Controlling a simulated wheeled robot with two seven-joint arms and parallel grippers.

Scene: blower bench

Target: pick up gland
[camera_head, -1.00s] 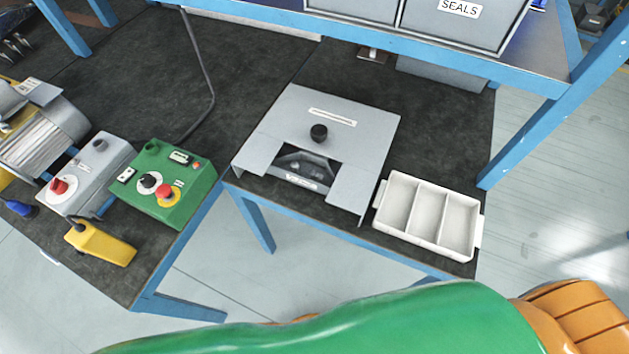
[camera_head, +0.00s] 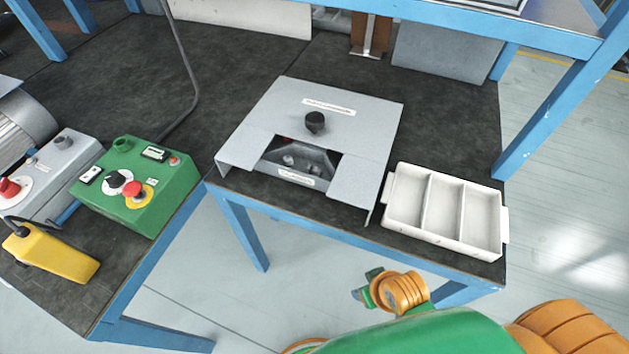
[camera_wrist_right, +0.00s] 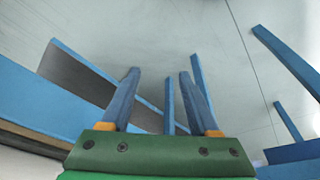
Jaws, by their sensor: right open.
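I cannot pick out a gland for sure in either view. A grey sheet-metal cover (camera_head: 265,115) with a black knob (camera_head: 315,122) stands on the dark bench top, and dark parts with small light pieces show in its front opening (camera_head: 298,160). A white three-compartment tray (camera_head: 444,211) sits to its right and looks empty. My right gripper (camera_wrist_right: 159,76) is open, with nothing between its blue fingers in the wrist view. In the head view its wrist shows low, in front of the bench edge and below the tray. My left gripper is not in view.
A green control box (camera_head: 133,190) with a red button, a grey box (camera_head: 55,165) and a yellow hand unit (camera_head: 50,252) are at the left. A blue shelf beam (camera_head: 480,22) crosses above the bench back. Blue posts and legs frame it. The bench behind the cover is mostly clear.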

